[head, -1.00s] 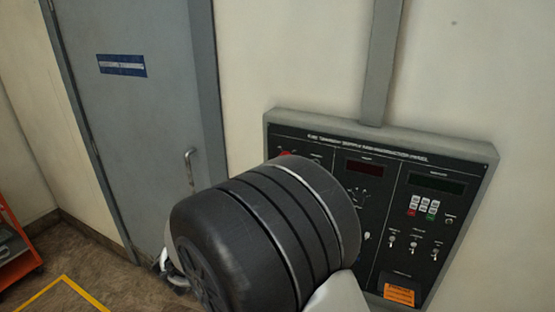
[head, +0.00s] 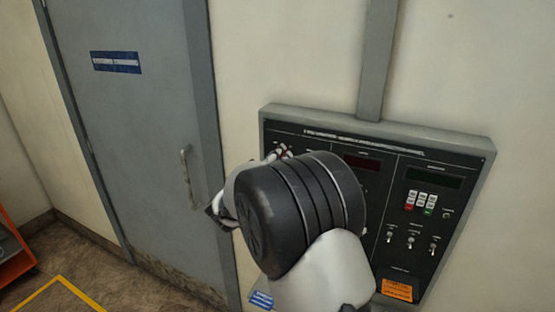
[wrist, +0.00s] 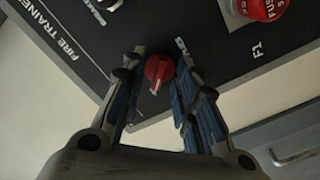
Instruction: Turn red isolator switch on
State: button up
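The red isolator switch (wrist: 159,72) is a small round red knob with a pale pointer mark on the black panel, in the middle of the wrist view. My gripper (wrist: 157,66) has one blue-and-black finger on each side of it. The fingers are apart, with narrow gaps showing beside the knob, so the gripper looks open around it. Whether a fingertip touches the knob or panel is hard to tell. In the head view my arm covers the left part of the control panel (head: 380,131), and the switch cannot be made out there.
A larger red push button (wrist: 262,8) sits close by on the panel. A keypad (head: 421,202), several toggle switches and an orange label (head: 397,290) are at the panel's right. A grey door (head: 135,120) with a handle stands left; open floor lies before it.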

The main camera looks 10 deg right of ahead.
jog(key=shift+c, duration=0.2)
grip_shut()
jog(key=shift+m, duration=0.4)
jog(key=m+b, duration=0.1)
jog(key=m, duration=0.1)
jog(key=shift+m, duration=0.4)
jog(key=m+b, duration=0.1)
jog(key=m, duration=0.2)
jog(key=shift+f+m, duration=0.1)
jog(key=shift+m, duration=0.2)
jog(key=m+b, duration=0.6)
jog(key=m, duration=0.4)
jog(key=shift+a+m+b, duration=0.1)
jog(key=shift+m+b, duration=0.2)
jog(key=shift+b, duration=0.05)
